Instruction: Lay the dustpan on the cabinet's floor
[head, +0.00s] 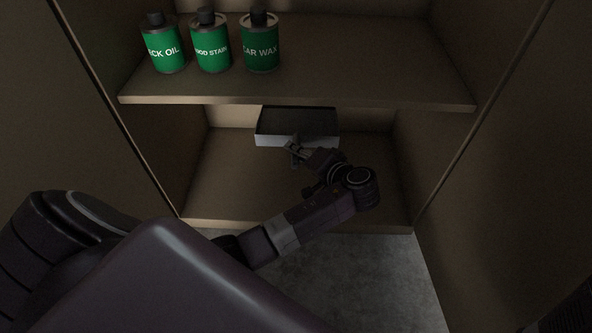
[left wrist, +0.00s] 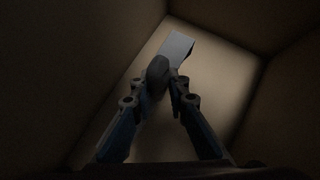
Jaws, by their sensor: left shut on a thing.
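The dustpan (head: 297,139) is in the lower part of the open cabinet, near the back wall. Its pan looks dark inside with a light grey edge. My left gripper (head: 293,152) reaches in under the shelf and is shut on the dustpan's near side. In the left wrist view, the gripper (left wrist: 168,82) closes on a dark handle (left wrist: 157,72), with the grey pan (left wrist: 179,46) beyond it. The cabinet's floor (head: 235,180) lies below. I cannot tell whether the pan touches it. My right gripper does not show.
A shelf (head: 300,101) crosses above my left gripper. It bears a green can (head: 164,52), a second can (head: 211,50) and a third marked CAR WAX (head: 260,50). Side walls bound the cabinet. The floor around my left arm is bare.

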